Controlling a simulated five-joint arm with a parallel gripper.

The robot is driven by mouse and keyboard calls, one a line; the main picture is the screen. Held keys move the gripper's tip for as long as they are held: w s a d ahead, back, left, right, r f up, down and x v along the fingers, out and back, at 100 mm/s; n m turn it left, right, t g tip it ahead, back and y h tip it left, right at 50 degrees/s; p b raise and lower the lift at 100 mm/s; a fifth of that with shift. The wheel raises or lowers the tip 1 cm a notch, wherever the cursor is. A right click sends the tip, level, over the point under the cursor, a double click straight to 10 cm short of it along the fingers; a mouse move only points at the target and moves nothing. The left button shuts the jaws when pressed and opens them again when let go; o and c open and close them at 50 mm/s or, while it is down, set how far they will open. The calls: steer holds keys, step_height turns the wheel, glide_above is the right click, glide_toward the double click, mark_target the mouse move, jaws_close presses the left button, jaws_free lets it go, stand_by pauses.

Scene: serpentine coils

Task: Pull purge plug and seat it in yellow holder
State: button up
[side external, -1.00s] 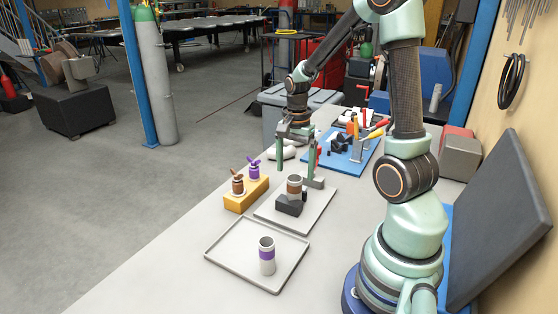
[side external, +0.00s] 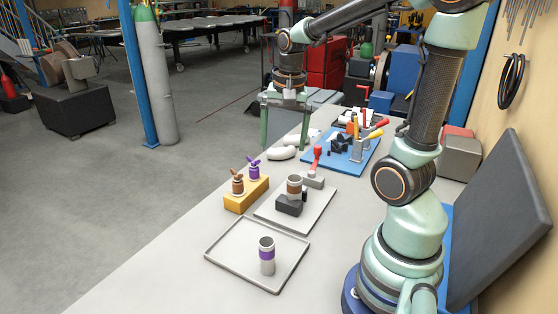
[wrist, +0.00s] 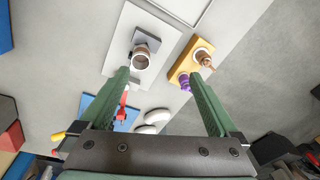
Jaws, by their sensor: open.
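The yellow holder (side external: 246,195) stands on the bench, left of the pale plate. Two plugs sit in it: one with a brown winged top (side external: 238,184) and one with a purple winged top (side external: 254,169). The holder also shows in the wrist view (wrist: 179,77). A brown-banded cylinder (side external: 294,187) stands at a dark block on the pale plate, its open mouth visible in the wrist view (wrist: 141,57). A purple-banded cylinder (side external: 267,256) stands upright in the near tray. My gripper (side external: 286,146) is open and empty, above the bench behind the holder and plate.
A red-handled clamp (side external: 316,163) stands at the plate's back edge. The shallow near tray (side external: 228,262) lies in front. A blue mat (side external: 350,162) with tools lies beyond. A dark panel (side external: 497,215) leans on the right.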

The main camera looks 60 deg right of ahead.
steer(key=s+a+r+n+t, duration=0.1)
steer(key=a+r+n+t, duration=0.1)
steer(key=a+n, duration=0.4)
steer(key=s+a+r+n+t, duration=0.1)
steer(key=a+n+t, duration=0.1)
steer(key=a+n, duration=0.5)
steer(key=shift+r+y, duration=0.3)
steer(key=shift+r, duration=0.1)
steer(key=shift+s, duration=0.1)
steer(key=shift+c, duration=0.3)
